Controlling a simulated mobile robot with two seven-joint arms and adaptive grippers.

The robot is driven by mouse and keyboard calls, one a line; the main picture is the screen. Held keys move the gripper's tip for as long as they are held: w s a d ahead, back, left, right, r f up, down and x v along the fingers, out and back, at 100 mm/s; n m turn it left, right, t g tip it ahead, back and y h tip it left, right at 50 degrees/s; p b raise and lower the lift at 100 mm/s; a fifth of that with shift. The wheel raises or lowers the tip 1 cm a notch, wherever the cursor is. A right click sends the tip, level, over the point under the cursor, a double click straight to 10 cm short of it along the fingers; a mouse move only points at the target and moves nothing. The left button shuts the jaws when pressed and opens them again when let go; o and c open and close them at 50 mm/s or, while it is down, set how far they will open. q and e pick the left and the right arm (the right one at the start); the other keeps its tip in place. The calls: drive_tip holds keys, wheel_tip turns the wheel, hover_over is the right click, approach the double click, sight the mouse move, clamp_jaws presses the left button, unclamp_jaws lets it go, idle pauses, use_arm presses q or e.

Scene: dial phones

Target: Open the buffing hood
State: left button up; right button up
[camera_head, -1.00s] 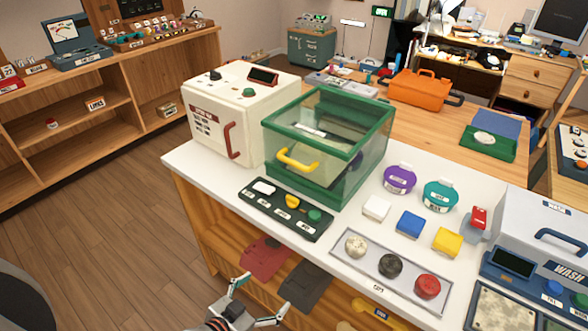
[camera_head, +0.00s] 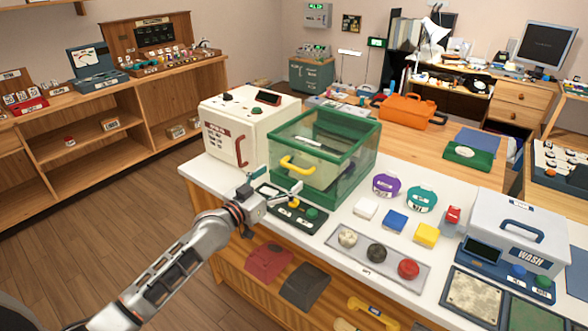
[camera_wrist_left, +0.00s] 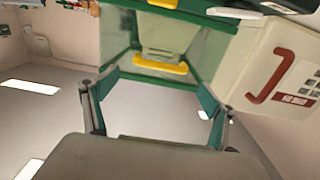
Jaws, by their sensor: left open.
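The buffing hood appears to be the clear box with a green frame (camera_head: 345,157) on the white counter. Its yellow handle (camera_head: 298,165) is on the front face, and the lid looks closed. My left gripper (camera_head: 283,192) is open and empty, in front of the hood and below the handle, above the black button panel. In the left wrist view the yellow handle (camera_wrist_left: 160,66) lies beyond the two spread fingers (camera_wrist_left: 157,100), apart from them. My right gripper is not in view.
A cream machine with a red handle (camera_head: 239,152) stands left of the hood. The black button panel (camera_head: 290,212) is partly hidden by my gripper. Purple (camera_head: 387,184) and teal (camera_head: 421,198) round items, coloured blocks and a tray of discs (camera_head: 338,256) lie to the right. A grey wash machine (camera_head: 515,232) stands farther right.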

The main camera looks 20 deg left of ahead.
sight(293, 168)
use_arm(q)
drive_tip(key=b+x, duration=0.1)
drive_tip(key=x, duration=0.6)
drive_tip(key=shift+w+f, duration=0.15)
drive_tip(key=shift+f, duration=0.05)
drive_tip(key=c, duration=1.3)
drive_tip(key=shift+r, duration=0.1)
